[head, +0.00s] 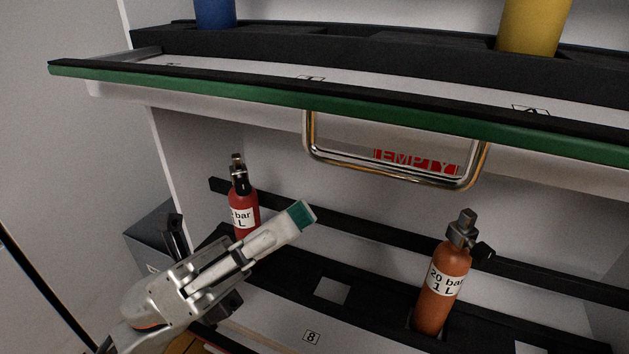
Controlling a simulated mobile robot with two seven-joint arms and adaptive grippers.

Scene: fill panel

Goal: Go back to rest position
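My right gripper is not in view.
An orange-red bottle (441,290) stands in a slot of the lower black rack (382,296) on the right. Above, a shelf with a green edge (330,109) and a metal handle (398,176) juts out. It carries a blue cylinder (214,13) and a yellow cylinder (533,25). A grey box (150,240) is at left.

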